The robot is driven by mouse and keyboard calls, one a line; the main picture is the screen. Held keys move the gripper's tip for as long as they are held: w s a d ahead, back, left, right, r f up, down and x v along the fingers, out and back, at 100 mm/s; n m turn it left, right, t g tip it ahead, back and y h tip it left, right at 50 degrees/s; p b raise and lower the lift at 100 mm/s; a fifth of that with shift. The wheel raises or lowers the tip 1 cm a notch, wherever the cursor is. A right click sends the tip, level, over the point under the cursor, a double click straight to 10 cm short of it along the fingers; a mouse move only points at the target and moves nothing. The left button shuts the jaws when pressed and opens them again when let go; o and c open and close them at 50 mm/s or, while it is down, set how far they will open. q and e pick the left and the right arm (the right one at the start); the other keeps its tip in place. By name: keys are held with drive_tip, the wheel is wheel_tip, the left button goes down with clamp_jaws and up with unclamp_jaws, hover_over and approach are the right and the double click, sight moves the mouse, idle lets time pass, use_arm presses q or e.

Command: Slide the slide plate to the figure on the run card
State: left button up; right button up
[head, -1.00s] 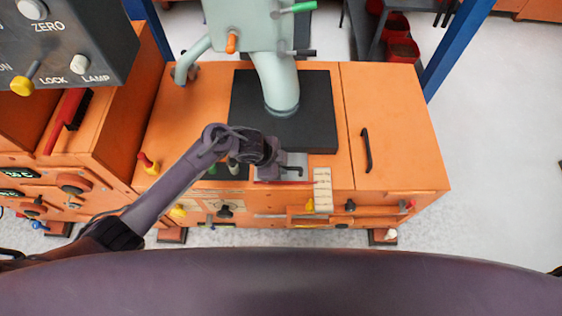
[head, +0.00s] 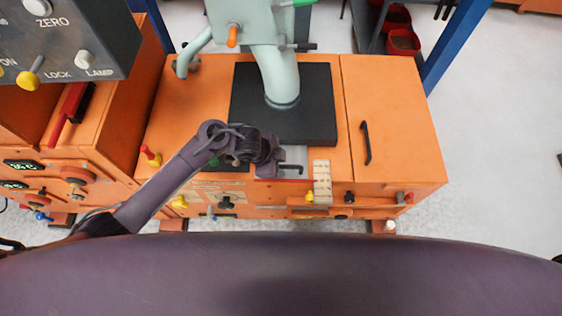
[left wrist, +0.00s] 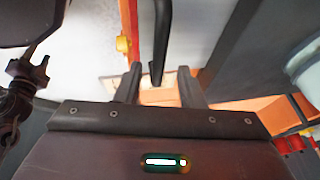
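The slide plate (head: 301,156) is a pale grey plate at the front of the orange bench, partly hidden by my left gripper. A dark bent handle (head: 294,167) shows there. My left gripper (head: 281,169) is at this handle. In the left wrist view its two fingers (left wrist: 159,84) stand apart, with a dark bar (left wrist: 157,42) between them and gaps on both sides. A cream scale (head: 322,181) with tick marks lies right of the plate; its figures are too small to read. A printed card (head: 220,190) is on the bench front, unreadable. My right gripper is out of view.
A pale green spout (head: 279,80) stands on a black pad (head: 316,115) behind the plate. A black bar handle (head: 366,143) is on the bench at right. Yellow and black knobs line the front. A grey control box (head: 75,35) hangs at upper left.

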use_arm(q)
drive_tip(key=p+v, duration=0.1)
drive_tip(key=v, duration=0.5)
drive_tip(key=shift+a+r, duration=0.1)
idle(0.3)
